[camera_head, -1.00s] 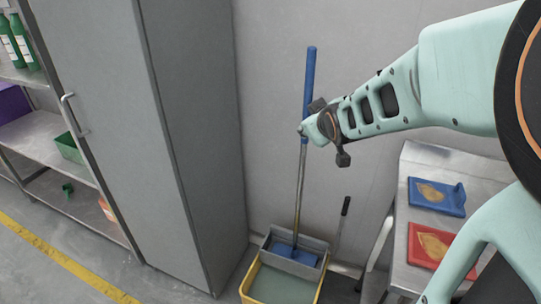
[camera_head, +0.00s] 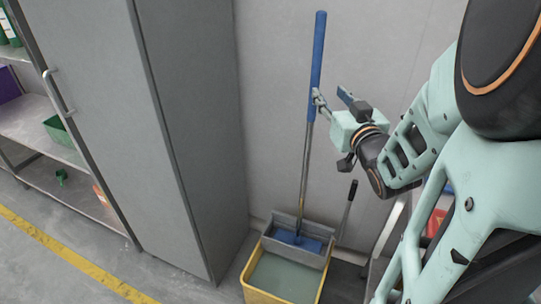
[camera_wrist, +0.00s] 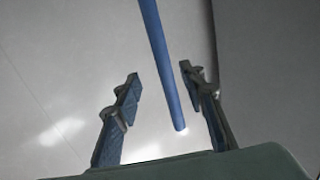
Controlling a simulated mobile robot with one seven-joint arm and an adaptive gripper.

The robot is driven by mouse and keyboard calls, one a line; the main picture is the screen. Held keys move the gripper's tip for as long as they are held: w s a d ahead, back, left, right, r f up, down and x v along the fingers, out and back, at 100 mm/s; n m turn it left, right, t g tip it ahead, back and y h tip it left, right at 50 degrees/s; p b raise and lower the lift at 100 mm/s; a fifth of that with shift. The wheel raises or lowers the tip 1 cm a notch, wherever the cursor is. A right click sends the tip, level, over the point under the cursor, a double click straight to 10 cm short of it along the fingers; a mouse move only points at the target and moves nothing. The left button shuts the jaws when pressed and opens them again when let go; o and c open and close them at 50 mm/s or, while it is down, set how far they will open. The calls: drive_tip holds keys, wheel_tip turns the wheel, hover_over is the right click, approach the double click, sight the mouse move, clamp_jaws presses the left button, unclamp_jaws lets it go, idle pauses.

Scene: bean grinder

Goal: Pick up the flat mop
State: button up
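The flat mop has a long handle with a blue upper grip (camera_head: 318,60) and a metal lower shaft (camera_head: 305,165). Its blue flat head (camera_head: 298,240) rests in the grey wringer of a yellow bucket (camera_head: 250,285). The handle stands leaning, slightly tilted. My gripper (camera_head: 317,100) is at the lower part of the blue grip in the head view. In the wrist view my gripper (camera_wrist: 165,92) is open, and the blue handle (camera_wrist: 165,60) runs between its two fingers, nearer the right one, with a visible gap to the left finger. Contact cannot be told.
A tall grey cabinet (camera_head: 185,130) stands left of the mop, with a metal shelf (camera_head: 50,150) beyond it. A grey wall is behind. A second dark handle (camera_head: 348,212) rises right of the bucket. A metal table is at the right, mostly hidden by my arm.

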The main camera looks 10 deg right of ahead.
sight(316, 83)
drive_tip(key=w, duration=0.5)
drive_tip(key=shift+w, duration=0.25)
drive_tip(key=w, duration=0.4)
drive_tip(key=shift+w+a+f, duration=0.1)
drive_tip(key=shift+a+f, duration=0.05)
drive_tip(key=shift+f, duration=0.25)
drive_tip(key=shift+w, duration=0.5)
clamp_jaws()
drive_tip(key=shift+r, duration=0.15)
